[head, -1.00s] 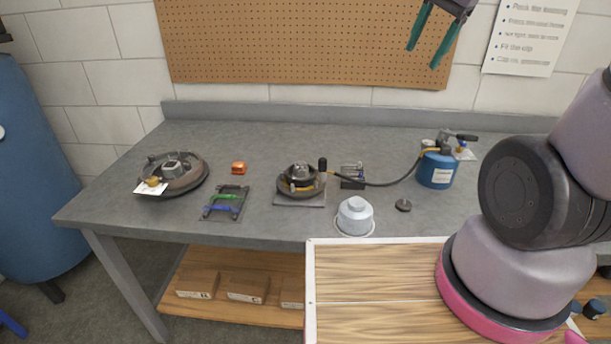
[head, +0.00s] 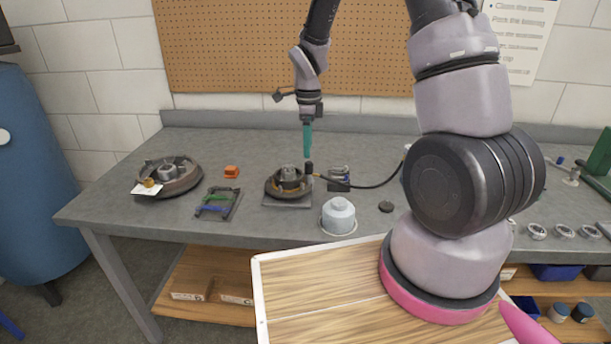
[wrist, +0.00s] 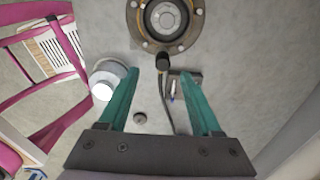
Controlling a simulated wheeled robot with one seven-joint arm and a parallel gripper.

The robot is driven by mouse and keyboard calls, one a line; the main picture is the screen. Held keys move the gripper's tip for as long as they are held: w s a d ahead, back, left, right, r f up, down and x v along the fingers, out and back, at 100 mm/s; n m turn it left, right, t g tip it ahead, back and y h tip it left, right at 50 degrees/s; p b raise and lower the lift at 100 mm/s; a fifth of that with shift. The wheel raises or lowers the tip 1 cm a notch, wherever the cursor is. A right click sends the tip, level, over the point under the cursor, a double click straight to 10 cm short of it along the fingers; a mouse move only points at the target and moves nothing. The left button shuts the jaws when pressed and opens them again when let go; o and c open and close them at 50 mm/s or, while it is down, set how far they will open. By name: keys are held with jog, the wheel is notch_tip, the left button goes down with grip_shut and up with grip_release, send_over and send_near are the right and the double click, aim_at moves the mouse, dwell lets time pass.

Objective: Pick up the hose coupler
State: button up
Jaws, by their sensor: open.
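The hose coupler (head: 309,168) is a small black upright cylinder at the end of a dark hose, beside the hub on the bench. In the wrist view the coupler (wrist: 162,61) shows between and just beyond the fingertips, with the hose running from it toward the camera. My gripper (head: 307,155) points down with its teal fingers just above the coupler. In the wrist view my gripper (wrist: 158,72) is open, with nothing held. Whether the fingertips reach down beside the coupler cannot be told.
The hub assembly (head: 289,182) stands close to the left of the coupler. A small dark holder (head: 339,181) is at its right, and a grey-white canister (head: 339,215) is in front. A round dark cap (head: 386,207) lies nearby. A drum (head: 170,175) sits at the left.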

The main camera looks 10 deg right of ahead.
aim_at(309, 162)
jog(key=f, duration=0.7)
jog(key=shift+w+d+f, duration=0.2)
jog(key=shift+d+f, duration=0.05)
grip_shut()
